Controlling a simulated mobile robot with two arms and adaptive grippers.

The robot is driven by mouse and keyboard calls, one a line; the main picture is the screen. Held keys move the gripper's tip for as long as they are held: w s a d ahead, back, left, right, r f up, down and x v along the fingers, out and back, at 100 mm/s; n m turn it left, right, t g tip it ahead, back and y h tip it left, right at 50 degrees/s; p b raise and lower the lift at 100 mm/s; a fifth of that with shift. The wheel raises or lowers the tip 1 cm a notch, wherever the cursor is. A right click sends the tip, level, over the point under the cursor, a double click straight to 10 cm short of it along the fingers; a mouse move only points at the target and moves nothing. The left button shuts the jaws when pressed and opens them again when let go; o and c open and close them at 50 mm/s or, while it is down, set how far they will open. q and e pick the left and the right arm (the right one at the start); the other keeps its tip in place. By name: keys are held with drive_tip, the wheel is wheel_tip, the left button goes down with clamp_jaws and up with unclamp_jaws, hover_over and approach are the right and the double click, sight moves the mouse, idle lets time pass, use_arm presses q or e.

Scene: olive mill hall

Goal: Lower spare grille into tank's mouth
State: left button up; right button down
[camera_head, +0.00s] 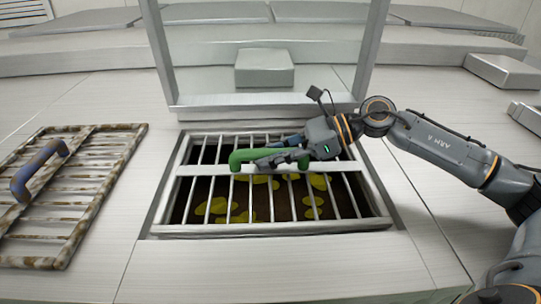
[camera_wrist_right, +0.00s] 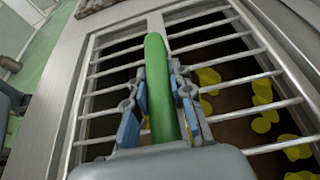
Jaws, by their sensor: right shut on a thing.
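The clean pale-metal grille (camera_head: 270,229) with a green handle (camera_head: 240,157) lies across the tank's mouth (camera_head: 389,205). It looks roughly level and lined up with the opening; I cannot tell whether it rests on the ledge or hangs slightly above. My right gripper (camera_head: 283,155) is shut on the green handle. In the right wrist view the handle (camera_wrist_right: 157,62) runs between the two fingers (camera_wrist_right: 160,105), with the grille bars (camera_wrist_right: 225,38) below. Dark liquid with yellow patches shows between the bars. My left gripper is not in view.
A rusty grille (camera_head: 75,211) with a blue handle (camera_head: 33,174) lies on the pale deck left of the mouth. A raised clear panel (camera_head: 215,65) stands behind the mouth. A grey block (camera_head: 498,70) sits at the back right. The deck in front is clear.

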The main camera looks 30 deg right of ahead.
idle(0.4)
drive_tip(key=c, duration=1.1)
unclamp_jaws()
drive_tip(key=shift+c, duration=0.2)
drive_tip(key=shift+o, duration=0.3)
drive_tip(key=shift+s+f, duration=0.1)
drive_tip(key=shift+f, duration=0.1)
drive_tip(key=shift+d, duration=0.3)
wheel_tip(320, 180, up, 5)
hover_over(323, 167)
drive_tip(key=shift+d, duration=0.1)
